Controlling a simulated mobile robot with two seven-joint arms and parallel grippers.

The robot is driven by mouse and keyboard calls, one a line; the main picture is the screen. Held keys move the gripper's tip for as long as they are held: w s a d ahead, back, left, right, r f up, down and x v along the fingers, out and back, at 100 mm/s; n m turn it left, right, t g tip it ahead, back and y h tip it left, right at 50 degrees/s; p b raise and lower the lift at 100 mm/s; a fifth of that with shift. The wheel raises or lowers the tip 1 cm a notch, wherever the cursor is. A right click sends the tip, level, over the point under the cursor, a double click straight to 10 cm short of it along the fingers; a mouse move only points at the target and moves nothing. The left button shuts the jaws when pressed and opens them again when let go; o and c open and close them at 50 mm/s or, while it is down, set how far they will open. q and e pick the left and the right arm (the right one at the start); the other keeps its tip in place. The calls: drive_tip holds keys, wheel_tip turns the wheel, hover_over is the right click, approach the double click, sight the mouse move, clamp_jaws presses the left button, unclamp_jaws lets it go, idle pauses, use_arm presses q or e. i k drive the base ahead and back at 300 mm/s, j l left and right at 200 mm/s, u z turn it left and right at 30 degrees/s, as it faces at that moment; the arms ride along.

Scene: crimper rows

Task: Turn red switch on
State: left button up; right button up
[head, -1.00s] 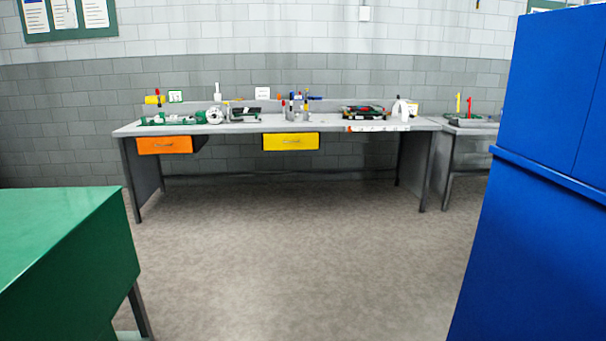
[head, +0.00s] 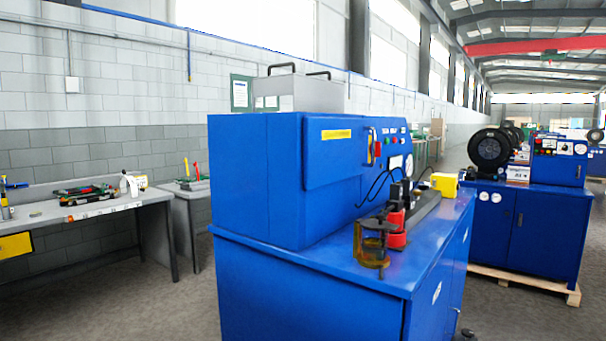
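A blue machine (head: 275,185) stands in the middle of the head view, with a control panel on its right-hand face, seen at a steep slant. A small red switch-like part on a yellow plate (head: 370,146) sits at the panel's near edge. Its setting is too small to tell. Small red and green buttons and a round gauge are beside it. Neither of my grippers is in view.
A second blue machine (head: 530,225) stands on a pallet at the right. A grey workbench (head: 98,211) is at the left. Red and dark tools (head: 393,232) stand on the near machine's top. Grey floor is open between the machines.

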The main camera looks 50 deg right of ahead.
sight(377, 143)
drive_tip(key=z, duration=1.65)
drive_tip(key=l+u, duration=0.35)
drive_tip(key=l, duration=1.65)
drive_tip(key=i+l+u, duration=0.1)
drive_tip(key=l+u, duration=0.15)
drive_tip(key=l, duration=0.5)
drive_tip(key=l+u, duration=0.25)
drive_tip(key=l, duration=0.55)
drive_tip(key=i, duration=0.05)
